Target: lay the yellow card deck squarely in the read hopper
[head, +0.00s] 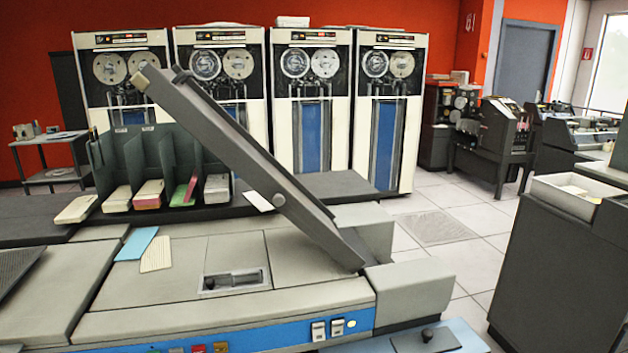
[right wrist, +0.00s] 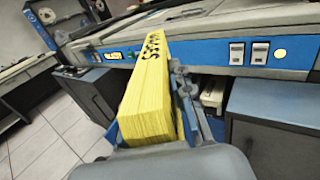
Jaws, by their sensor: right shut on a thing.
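The yellow card deck (right wrist: 146,98) shows in the right wrist view as a thick block with black handwriting on its upper edge. My right gripper (right wrist: 158,85) is shut on it; a grey jointed finger lies along its right side, and the deck hides most of the other side. The deck is in front of the machine's blue front panel (right wrist: 205,54), apart from the floor. The deck and both grippers are outside the head view. A long dark slanted chute or cover (head: 245,150) rises from the right end of the machine (head: 190,258). I cannot tell the read hopper's opening for certain.
A blue card (head: 137,243) and a cream card (head: 156,254) lie on the machine top. Behind, a dark divided rack (head: 130,160) holds several card decks. A dark cabinet with a white tray (head: 565,197) stands at right. Floor between is clear.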

